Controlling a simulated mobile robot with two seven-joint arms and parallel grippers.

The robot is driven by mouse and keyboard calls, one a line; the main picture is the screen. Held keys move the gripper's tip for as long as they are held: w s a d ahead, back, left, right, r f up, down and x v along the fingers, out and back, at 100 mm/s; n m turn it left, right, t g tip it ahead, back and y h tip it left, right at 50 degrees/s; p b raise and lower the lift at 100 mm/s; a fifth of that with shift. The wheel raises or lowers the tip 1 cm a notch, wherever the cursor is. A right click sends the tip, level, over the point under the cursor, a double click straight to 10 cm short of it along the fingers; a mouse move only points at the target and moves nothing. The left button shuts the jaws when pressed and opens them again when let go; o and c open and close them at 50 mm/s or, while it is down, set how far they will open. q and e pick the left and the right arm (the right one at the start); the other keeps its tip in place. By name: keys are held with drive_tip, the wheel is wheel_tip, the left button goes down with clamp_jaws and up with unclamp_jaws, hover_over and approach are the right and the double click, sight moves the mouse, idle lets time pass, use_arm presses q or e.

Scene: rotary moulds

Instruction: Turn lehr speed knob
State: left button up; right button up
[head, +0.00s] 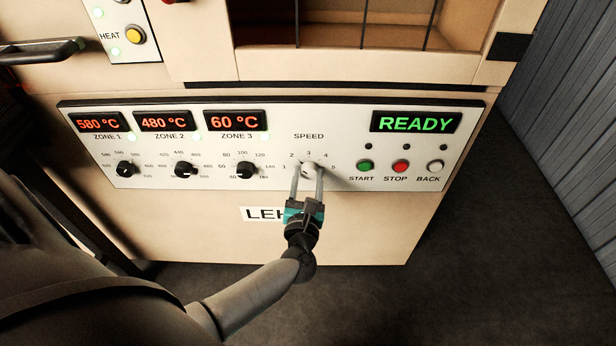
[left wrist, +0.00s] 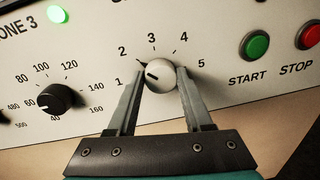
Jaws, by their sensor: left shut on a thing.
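The speed knob (head: 309,171) is a small pale round knob under the SPEED label on the lehr's white control panel (head: 345,108). A scale from 1 to 5 surrounds it. My left gripper (head: 308,176) reaches it from below and is shut on it, one finger on each side. In the left wrist view the knob (left wrist: 160,73) sits between the fingertips, and its dark mark points left, roughly between 1 and 2. The READY display (head: 415,122) glows green. My right gripper is not in view.
Black zone knobs, such as the zone 3 knob (head: 246,169), stand left of the speed knob. The green START button (head: 366,165), red STOP button (head: 401,167) and white BACK button (head: 435,166) are to its right. A handle (head: 45,51) juts out upper left.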

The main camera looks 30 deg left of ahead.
use_arm(q)
clamp_jaws()
